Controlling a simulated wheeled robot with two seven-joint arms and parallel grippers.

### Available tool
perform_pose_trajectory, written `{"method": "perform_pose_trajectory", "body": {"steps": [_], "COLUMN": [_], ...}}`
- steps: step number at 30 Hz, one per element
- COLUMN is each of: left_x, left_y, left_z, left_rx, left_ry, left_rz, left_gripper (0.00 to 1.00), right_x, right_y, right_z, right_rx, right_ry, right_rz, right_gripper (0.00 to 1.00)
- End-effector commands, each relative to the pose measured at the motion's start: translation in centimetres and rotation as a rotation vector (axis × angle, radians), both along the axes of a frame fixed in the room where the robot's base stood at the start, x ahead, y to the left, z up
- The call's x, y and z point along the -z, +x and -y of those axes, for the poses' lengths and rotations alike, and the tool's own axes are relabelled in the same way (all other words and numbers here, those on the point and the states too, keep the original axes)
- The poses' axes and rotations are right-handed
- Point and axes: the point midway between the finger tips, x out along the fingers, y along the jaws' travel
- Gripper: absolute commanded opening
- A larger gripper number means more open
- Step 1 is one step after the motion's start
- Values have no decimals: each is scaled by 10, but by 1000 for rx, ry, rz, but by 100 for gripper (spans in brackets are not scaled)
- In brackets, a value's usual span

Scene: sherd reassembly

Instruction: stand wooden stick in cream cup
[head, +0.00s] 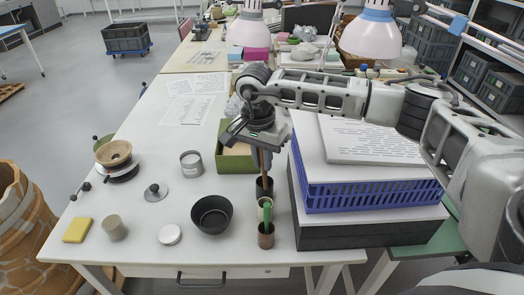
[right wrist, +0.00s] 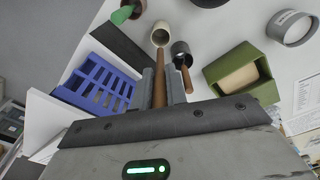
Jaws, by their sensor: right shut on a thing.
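My right gripper (head: 262,147) is above the row of small cups, pointing down. In the right wrist view its two fingers (right wrist: 161,88) are shut on a wooden stick (right wrist: 159,92). The stick's far end overlaps the near side of the cream cup (right wrist: 161,35); I cannot tell whether it is inside. In the head view the cream cup (head: 265,203) stands between a dark cup (head: 264,187) and a brown cup, partly hidden. A second brown stick (right wrist: 187,78) stands in the dark cup (right wrist: 180,48). My left gripper is not in view.
The brown cup (head: 266,238) in front holds a green stick (head: 267,213). A black bowl (head: 211,214) stands left of the cups, a green box (head: 236,160) behind. A blue crate (head: 370,195) on a dark box is close on the right.

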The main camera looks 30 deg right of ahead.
Motion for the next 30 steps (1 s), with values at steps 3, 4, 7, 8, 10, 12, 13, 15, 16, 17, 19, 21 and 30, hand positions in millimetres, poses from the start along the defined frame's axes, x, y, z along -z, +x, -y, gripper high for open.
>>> {"method": "perform_pose_trajectory", "body": {"steps": [3, 4, 7, 8, 10, 12, 13, 15, 16, 17, 19, 21, 30], "left_x": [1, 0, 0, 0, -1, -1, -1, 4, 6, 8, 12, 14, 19], "left_y": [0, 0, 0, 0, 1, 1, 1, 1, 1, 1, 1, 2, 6], "left_z": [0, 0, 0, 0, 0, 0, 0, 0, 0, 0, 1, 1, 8], "left_rx": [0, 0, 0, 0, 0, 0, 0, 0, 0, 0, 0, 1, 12], "left_ry": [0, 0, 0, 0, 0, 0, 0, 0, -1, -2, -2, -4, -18], "left_rz": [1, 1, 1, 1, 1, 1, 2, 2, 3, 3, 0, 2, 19], "left_gripper": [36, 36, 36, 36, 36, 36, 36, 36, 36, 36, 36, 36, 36], "right_x": [10, 13, 20, 23, 29, 34, 36, 45, 48, 51, 56, 62, 86], "right_y": [0, -1, 0, 0, -1, -1, -1, -1, 0, 0, 0, 0, 0], "right_z": [0, 0, 0, 0, 0, 0, 0, 0, 0, 0, 0, 0, -1], "right_rx": [-2, -2, -2, -2, -3, -3, -3, -3, -4, -4, -4, -4, -5], "right_ry": [0, 0, 0, 0, -1, 0, 0, 0, 0, 0, 0, 0, 0], "right_rz": [-2, -2, -2, -1, -2, -1, -2, -1, 0, 0, 0, 0, 0], "right_gripper": [0, 0, 0, 0, 0, 0, 0, 0, 0, 0, 0, 0, 0]}}
